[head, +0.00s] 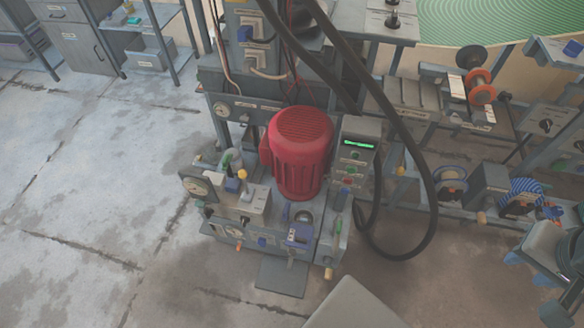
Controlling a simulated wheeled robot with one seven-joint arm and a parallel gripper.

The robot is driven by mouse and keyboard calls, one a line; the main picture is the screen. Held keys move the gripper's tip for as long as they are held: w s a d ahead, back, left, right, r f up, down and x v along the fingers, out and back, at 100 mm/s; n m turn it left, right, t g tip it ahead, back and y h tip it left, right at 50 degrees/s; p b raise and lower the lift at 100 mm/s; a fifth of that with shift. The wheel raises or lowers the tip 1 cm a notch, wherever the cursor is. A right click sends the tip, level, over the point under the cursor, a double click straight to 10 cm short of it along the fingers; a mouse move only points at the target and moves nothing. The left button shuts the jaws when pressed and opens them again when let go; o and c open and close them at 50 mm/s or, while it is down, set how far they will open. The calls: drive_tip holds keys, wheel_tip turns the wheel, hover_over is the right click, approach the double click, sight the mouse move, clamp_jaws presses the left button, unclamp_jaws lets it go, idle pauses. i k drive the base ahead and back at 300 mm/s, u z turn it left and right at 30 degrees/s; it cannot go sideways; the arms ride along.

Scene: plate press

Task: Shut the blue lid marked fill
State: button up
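A small blue lid-like part (300,234) with a pale marking sits at the front right of the press's lower unit. A dark round opening (304,216) shows just behind it. The part looks tilted away from the opening, but it is too small to be certain. I cannot read the word fill on it.
A red motor (302,150) stands behind the blue part. A control box (355,160) with a green display is to its right. Thick black hoses (432,190) loop down on the right. A gauge (197,187) and yellow knob (242,174) are left. Floor at left is clear.

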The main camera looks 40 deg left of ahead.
sight(300, 235)
drive_tip(key=u, duration=1.6)
drive_tip(key=i, duration=0.25)
drive_tip(key=u, duration=0.05)
